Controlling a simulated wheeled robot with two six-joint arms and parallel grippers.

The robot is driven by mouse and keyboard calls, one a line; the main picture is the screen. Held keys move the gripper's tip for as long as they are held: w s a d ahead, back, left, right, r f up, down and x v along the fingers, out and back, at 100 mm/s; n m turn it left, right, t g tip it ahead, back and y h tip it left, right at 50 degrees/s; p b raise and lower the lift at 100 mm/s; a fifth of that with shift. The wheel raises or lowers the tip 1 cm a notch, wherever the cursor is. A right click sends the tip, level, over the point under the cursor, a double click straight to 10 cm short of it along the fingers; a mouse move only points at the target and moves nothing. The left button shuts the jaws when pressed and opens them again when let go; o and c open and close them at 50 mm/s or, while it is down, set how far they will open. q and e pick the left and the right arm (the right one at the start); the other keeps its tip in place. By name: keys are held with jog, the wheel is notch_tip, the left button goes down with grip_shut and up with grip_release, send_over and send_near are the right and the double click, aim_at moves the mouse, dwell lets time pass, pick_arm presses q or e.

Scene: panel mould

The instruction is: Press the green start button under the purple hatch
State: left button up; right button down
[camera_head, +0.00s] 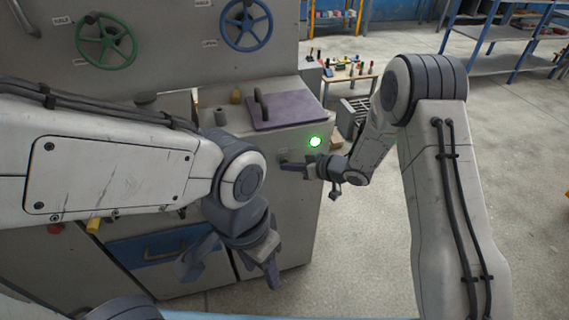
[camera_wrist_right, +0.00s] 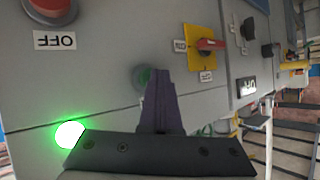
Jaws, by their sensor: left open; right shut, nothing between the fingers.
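The purple hatch (camera_head: 288,110) with its dark handle lies flat on top of the grey cabinet, apparently closed. A bright green light (camera_head: 315,141) glows on the front face below it; it also shows at the left in the right wrist view (camera_wrist_right: 69,134). A dim green round button (camera_wrist_right: 141,74) is partly hidden behind my right fingers in that view. My right gripper (camera_head: 288,167) is shut and empty, its tips pointing at the cabinet front by that button; I cannot tell whether they touch. My left gripper (camera_head: 230,272) is open and empty, low in front of the cabinet.
A red button (camera_wrist_right: 50,8) marked OFF and a yellow plate with a red switch (camera_wrist_right: 208,44) are on the same panel. A green handwheel (camera_head: 106,40) and a blue handwheel (camera_head: 246,25) are on the wall. Floor at the right is mostly clear.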

jog(key=shift+s+d, duration=0.25)
jog(key=shift+s, duration=0.5)
jog(key=shift+s, duration=0.1)
jog(key=s, duration=0.1)
jog(key=s+d, duration=0.1)
jog(key=s, duration=0.2)
jog(key=shift+s+d, duration=0.3)
dwell(0.4)
